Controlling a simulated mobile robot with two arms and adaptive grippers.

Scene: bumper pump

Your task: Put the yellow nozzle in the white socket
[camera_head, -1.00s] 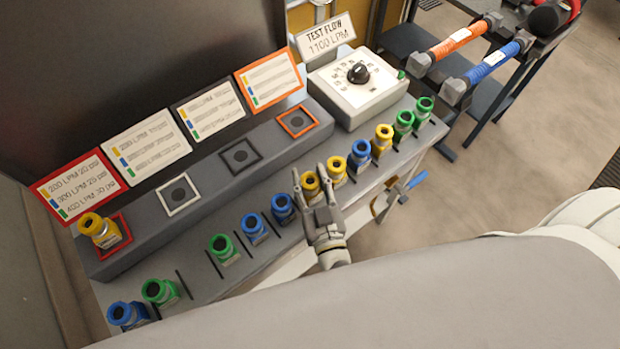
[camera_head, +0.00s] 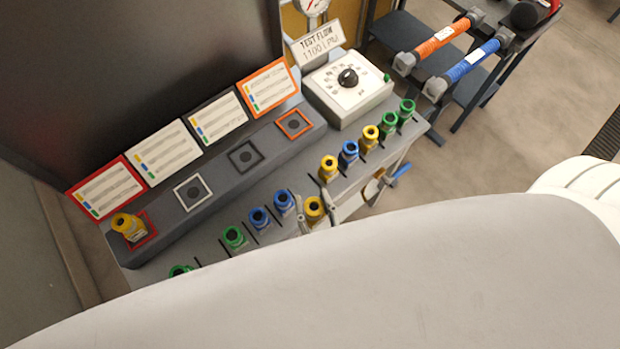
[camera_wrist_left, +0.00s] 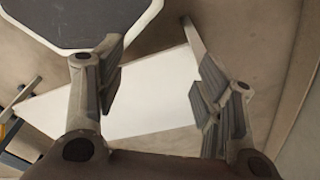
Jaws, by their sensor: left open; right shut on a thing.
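My right gripper (camera_head: 315,208) is shut on a yellow nozzle (camera_head: 313,206) at the front of the nozzle shelf; my own body hides most of its hand. The white-framed socket (camera_head: 191,192) on the grey block is empty. Two more yellow nozzles, one at mid-shelf (camera_head: 328,166) and one farther right (camera_head: 369,137), stand on the shelf. My left gripper (camera_wrist_left: 162,85) shows only in the left wrist view, open and empty.
Black (camera_head: 244,156) and orange (camera_head: 294,123) framed sockets are empty. Blue nozzles (camera_head: 259,217) and green nozzles (camera_head: 234,236) stand along the shelf (camera_head: 210,250). A white dial box (camera_head: 346,92) stands at the back right. Label cards line the block's back.

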